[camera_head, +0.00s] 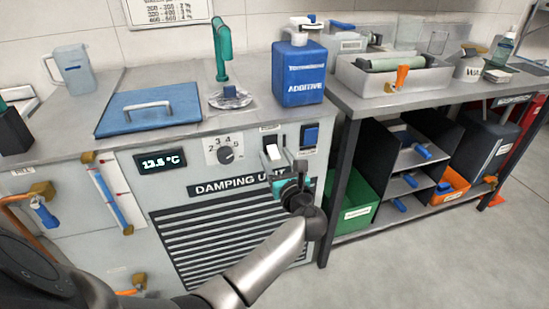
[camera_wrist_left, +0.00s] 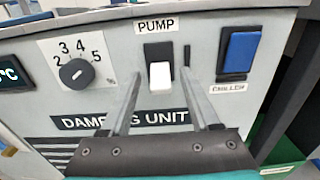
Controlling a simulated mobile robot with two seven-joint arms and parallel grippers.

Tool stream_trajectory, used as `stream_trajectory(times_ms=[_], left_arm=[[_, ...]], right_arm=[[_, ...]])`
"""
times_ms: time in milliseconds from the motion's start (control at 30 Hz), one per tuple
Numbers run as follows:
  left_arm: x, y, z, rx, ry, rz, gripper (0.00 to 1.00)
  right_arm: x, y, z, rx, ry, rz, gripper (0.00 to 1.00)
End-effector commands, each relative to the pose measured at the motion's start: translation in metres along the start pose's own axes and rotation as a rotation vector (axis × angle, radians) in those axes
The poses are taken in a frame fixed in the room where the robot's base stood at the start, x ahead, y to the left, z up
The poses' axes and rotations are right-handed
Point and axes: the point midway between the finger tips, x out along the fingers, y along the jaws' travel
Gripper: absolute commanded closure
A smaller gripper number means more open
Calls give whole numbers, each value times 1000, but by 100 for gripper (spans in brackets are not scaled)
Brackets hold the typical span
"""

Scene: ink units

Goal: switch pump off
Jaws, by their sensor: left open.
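The pump switch (camera_wrist_left: 160,77) is a white rocker in a dark frame under the PUMP label (camera_wrist_left: 157,26), on the grey front of the damping unit (camera_head: 180,215). Its white part shows in the lower portion of the frame. In the head view the switch (camera_head: 272,152) sits just left of the blue chiller switch. My left gripper (camera_head: 287,160) is open and empty in front of the panel, close to the switch. In the left wrist view its two fingers (camera_wrist_left: 162,72) point up on either side of the rocker. Contact cannot be told. My right gripper is not in view.
A blue chiller switch (camera_wrist_left: 239,52) is right of the pump switch and a dial (camera_wrist_left: 76,72) is left. A blue additive canister (camera_head: 299,72) stands on the unit above. A shelf table (camera_head: 440,95) stands to the right, with a green bin (camera_head: 357,205) beneath it.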

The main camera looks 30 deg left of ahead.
Motion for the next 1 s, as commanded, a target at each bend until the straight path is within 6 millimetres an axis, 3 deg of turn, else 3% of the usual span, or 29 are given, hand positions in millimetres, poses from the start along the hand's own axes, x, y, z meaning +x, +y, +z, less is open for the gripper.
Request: stream_trajectory(times_ms=[133,467,1000], left_arm=[[11,0,0,1,-1,0,38],[14,0,0,0,0,0,38],[14,0,0,1,0,0,97]], right_arm=[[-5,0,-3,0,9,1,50],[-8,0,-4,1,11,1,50],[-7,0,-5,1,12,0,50]])
